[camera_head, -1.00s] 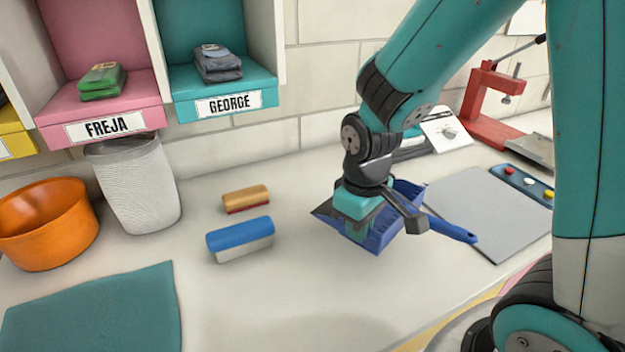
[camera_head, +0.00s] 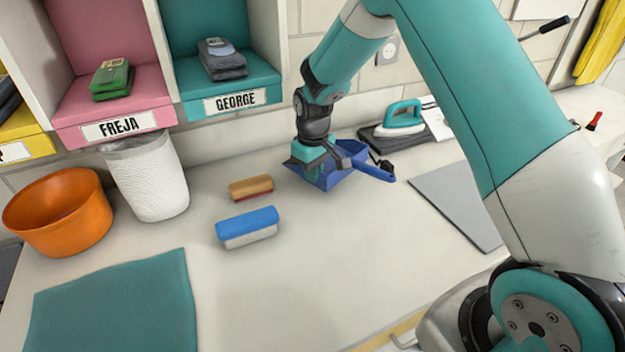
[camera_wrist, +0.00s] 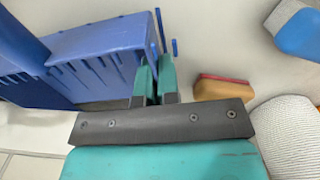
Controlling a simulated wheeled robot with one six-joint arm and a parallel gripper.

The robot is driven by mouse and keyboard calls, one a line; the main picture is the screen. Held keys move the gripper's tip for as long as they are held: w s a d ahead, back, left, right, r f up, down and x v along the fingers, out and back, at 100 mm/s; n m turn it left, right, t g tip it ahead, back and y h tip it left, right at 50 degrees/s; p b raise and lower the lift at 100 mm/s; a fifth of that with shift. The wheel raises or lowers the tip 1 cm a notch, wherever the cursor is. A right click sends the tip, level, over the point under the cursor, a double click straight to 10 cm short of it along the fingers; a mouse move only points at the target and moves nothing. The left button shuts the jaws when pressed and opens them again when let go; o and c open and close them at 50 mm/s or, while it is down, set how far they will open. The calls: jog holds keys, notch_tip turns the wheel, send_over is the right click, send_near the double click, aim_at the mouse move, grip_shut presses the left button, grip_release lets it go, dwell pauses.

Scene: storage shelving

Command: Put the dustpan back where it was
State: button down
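The blue dustpan (camera_head: 352,175) is over the back of the counter, its handle (camera_head: 376,173) pointing right. My gripper (camera_head: 318,172) is on its left side and appears shut on the dustpan's thin side wall. In the wrist view, the dustpan (camera_wrist: 95,42) fills the upper left and a thin blue edge shows between the two teal fingers (camera_wrist: 156,75). I cannot tell whether the dustpan touches the counter or hangs just above it.
A tan-and-red brush (camera_head: 251,187) and a blue-topped block (camera_head: 247,224) lie left of the dustpan. A teal iron (camera_head: 402,118) stands behind it to the right, near a grey board (camera_head: 455,205). A white bin (camera_head: 150,185) stands left. The front middle counter is clear.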

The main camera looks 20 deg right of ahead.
notch_tip(320, 180, down, 3)
jog(key=shift+f+p, duration=0.1)
jog(key=shift+p, duration=0.45)
jog(key=shift+w+f+p, duration=0.15)
jog(key=shift+f+p, duration=0.25)
jog(key=shift+f, duration=0.2)
jog(key=shift+f, duration=0.15)
jog(key=c, duration=1.4)
grip_release()
jog(key=shift+o, duration=0.2)
